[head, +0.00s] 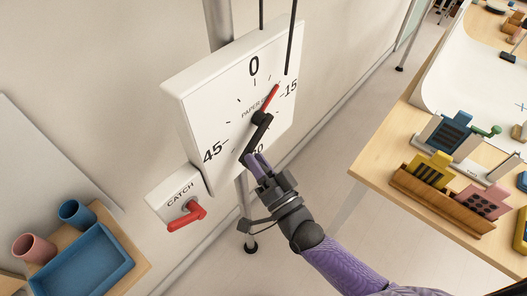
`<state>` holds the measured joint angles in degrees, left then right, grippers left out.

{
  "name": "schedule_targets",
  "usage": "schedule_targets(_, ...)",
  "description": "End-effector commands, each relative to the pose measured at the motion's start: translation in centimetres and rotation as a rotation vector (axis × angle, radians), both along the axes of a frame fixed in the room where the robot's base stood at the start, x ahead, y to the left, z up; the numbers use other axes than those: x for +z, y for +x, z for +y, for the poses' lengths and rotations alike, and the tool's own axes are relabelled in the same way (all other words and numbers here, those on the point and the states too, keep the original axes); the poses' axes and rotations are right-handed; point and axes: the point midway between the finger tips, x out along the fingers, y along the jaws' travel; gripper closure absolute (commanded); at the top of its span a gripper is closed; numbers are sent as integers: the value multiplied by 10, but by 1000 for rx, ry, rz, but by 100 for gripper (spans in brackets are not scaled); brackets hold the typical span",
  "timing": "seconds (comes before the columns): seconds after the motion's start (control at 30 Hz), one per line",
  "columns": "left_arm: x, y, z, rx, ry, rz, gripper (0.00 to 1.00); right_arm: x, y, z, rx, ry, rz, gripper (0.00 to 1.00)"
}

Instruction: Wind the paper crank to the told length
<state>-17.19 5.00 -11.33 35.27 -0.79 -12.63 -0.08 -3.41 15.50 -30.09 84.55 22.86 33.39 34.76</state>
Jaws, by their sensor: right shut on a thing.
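The paper crank is a white tilted box (195,110) with a dial face marked 0, 15, 45 and a partly hidden number at the bottom. Its red pointer (271,97) points up and right, between 0 and 15 and nearer 15. The black crank arm (255,137) runs from the hub down and left. My right gripper (254,161) is shut on the crank's outer end, below the hub; its fingers hide the grip. A white block labelled CATCH (168,197) with a red lever (187,214) sits at the box's lower left. My left gripper is out of view.
A wooden shelf at lower left holds a blue tray (84,262), a blue cup (75,213) and a pink cup (34,248). At right, a wooden table (408,124) bears a wooden rack (440,200) with coloured blocks. Floor between is clear.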

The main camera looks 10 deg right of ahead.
Motion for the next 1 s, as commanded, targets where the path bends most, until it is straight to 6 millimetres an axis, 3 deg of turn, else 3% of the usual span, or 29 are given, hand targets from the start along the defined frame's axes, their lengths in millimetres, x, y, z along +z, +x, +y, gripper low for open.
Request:
schedule_targets(0.03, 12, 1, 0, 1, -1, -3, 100, 10, -1, 2, 0, 35, 24, 100)
schedule_targets(0.5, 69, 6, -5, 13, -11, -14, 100, 41, -7, 10, -1, 374, 287, 100)
schedule_targets(1.0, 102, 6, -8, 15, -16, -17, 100, 58, -7, 9, 0, 590, 454, 100)
